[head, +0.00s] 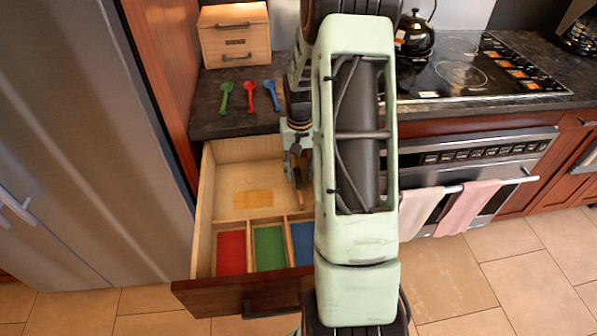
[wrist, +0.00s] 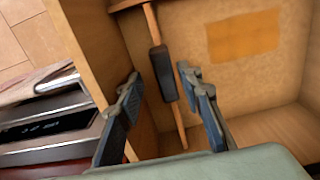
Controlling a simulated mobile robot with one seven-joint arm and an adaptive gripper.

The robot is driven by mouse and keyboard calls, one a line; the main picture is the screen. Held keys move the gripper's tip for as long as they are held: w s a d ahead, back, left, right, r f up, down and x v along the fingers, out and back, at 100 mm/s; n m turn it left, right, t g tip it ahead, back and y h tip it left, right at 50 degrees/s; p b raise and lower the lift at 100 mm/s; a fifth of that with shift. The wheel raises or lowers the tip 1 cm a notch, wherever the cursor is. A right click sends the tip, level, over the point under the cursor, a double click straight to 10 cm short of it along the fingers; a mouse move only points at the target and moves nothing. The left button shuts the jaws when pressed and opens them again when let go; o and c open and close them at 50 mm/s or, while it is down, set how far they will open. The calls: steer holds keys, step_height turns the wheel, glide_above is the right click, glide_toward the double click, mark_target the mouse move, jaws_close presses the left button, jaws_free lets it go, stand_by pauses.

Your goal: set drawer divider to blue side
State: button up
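The wooden drawer (head: 204,220) is pulled open. Its front holds a red compartment (head: 231,253), a green compartment (head: 269,248) and a blue compartment (head: 304,243). The larger back section has an orange patch (head: 253,199) on its floor. The patch also shows in the wrist view (wrist: 243,35). In the wrist view a thin wooden divider with a dark grip (wrist: 162,72) stands between the patch and the drawer's side wall. My gripper (wrist: 160,88) is open, with one finger on each side of the divider and gaps visible. In the head view my gripper (head: 297,155) is over the back section; my arm hides the drawer's right side.
A green spoon (head: 226,96), a red spoon (head: 250,96) and a blue spoon (head: 272,95) lie on the dark counter, before a small wooden box (head: 236,40). A fridge (head: 80,150) stands left. An oven (head: 480,160) with towels is right.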

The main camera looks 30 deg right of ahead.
step_height(320, 180, up, 12)
stand_by(0.6)
stand_by(0.5)
